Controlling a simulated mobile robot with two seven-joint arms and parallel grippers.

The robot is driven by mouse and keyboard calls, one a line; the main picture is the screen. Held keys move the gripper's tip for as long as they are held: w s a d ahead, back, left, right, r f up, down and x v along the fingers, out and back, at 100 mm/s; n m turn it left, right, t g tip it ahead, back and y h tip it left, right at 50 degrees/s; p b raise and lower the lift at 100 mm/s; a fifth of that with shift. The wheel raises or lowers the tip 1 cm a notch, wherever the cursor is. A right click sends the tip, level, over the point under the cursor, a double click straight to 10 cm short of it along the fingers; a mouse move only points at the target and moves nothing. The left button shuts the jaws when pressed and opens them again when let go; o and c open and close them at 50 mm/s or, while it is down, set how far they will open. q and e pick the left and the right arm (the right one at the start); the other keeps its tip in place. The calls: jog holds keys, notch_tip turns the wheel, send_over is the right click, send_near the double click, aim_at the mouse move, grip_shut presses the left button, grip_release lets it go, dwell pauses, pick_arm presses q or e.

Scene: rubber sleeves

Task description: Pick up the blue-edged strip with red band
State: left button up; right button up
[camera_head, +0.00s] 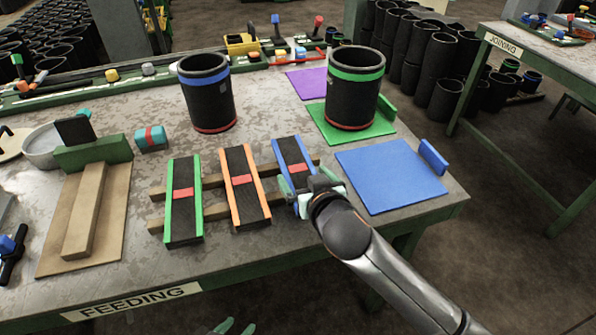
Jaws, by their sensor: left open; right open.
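The blue-edged strip (287,151) is black with blue edges and a red band (297,168). It lies on wooden rails, rightmost of three strips. My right gripper (297,195) is open at the strip's near end and hides that end. Its pale green fingers appear to lie on either side of the strip; I cannot tell if they touch it. My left gripper (232,328) is open and empty at the bottom edge, in front of the table; only its fingertips show.
An orange-edged strip (243,199) and a green-edged strip (184,218) lie to the left on the rails. A blue mat (390,177) is clear at right. Black sleeves with blue (208,99) and green (353,95) bands stand behind, the latter on a green mat (330,127).

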aim_at(298, 169)
jog(key=shift+b+x, duration=0.3)
jog(key=shift+x, duration=1.95)
jog(key=shift+f, duration=0.1)
jog(key=shift+c, duration=0.2)
jog(key=shift+s+d, duration=0.1)
jog(key=c, duration=1.1)
